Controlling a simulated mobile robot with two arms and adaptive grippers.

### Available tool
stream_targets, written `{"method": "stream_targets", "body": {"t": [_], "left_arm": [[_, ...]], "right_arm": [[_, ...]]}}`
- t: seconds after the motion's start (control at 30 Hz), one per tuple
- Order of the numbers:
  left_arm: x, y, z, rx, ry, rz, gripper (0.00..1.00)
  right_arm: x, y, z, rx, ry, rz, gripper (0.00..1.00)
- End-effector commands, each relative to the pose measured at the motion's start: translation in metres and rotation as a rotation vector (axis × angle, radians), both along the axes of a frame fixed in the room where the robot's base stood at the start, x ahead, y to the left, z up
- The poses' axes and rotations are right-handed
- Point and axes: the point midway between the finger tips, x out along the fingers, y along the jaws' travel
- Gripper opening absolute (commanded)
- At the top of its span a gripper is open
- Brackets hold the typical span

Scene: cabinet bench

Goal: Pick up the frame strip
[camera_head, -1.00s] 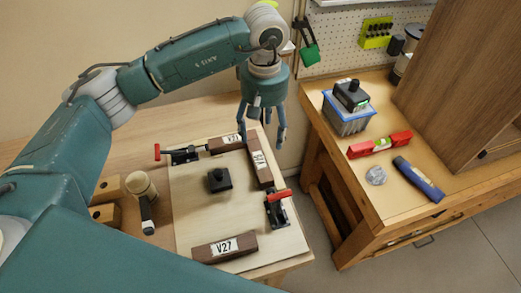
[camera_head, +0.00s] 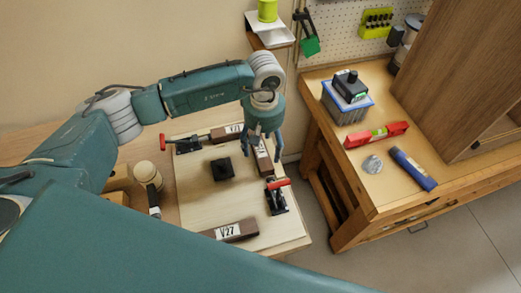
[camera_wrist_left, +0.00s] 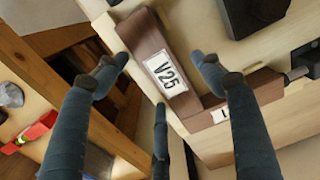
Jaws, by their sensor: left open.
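Several dark brown labelled frame strips lie on a pale board (camera_head: 196,215). The strip marked V27 (camera_head: 232,231) is at the board's front edge. Another strip (camera_head: 226,133) is at the back, and the strip marked V25 (camera_head: 264,161) is on the right side, partly hidden by my left gripper. My left gripper (camera_head: 264,146) is open and empty, pointing down over the V25 strip. In the left wrist view, the open fingers (camera_wrist_left: 160,72) spread around the V25 strip (camera_wrist_left: 158,52), whose end meets another strip (camera_wrist_left: 240,100). Contact cannot be told. My right gripper is not in view.
Red-handled toggle clamps stand at the board's back left (camera_head: 184,145) and right (camera_head: 277,196). A black block (camera_head: 222,169) sits mid-board. A mallet (camera_head: 149,180) lies left. A bench (camera_head: 352,190) at right holds a bin, a red level (camera_head: 377,135) and a blue tool (camera_head: 413,168).

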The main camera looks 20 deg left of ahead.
Motion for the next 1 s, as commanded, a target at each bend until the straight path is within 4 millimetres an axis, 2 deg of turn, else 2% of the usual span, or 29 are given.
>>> {"method": "stream_targets", "body": {"t": [0.03,0.27,0.73,0.87,1.0], "left_arm": [[0.0,0.0,0.0,0.0,0.0,0.0,0.62],[0.0,0.0,0.0,0.0,0.0,0.0,0.16],[0.001,0.0,0.007,-0.001,-0.001,0.0,0.16],[0.002,0.0,0.021,-0.001,-0.004,-0.001,0.16],[0.002,-0.001,0.047,-0.002,-0.006,-0.001,0.16]], "right_arm": [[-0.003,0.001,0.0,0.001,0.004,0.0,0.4],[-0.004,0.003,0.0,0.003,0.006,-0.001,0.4],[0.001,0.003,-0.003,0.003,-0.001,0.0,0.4],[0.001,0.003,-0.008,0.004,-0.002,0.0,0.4],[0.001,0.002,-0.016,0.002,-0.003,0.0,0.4]]}}
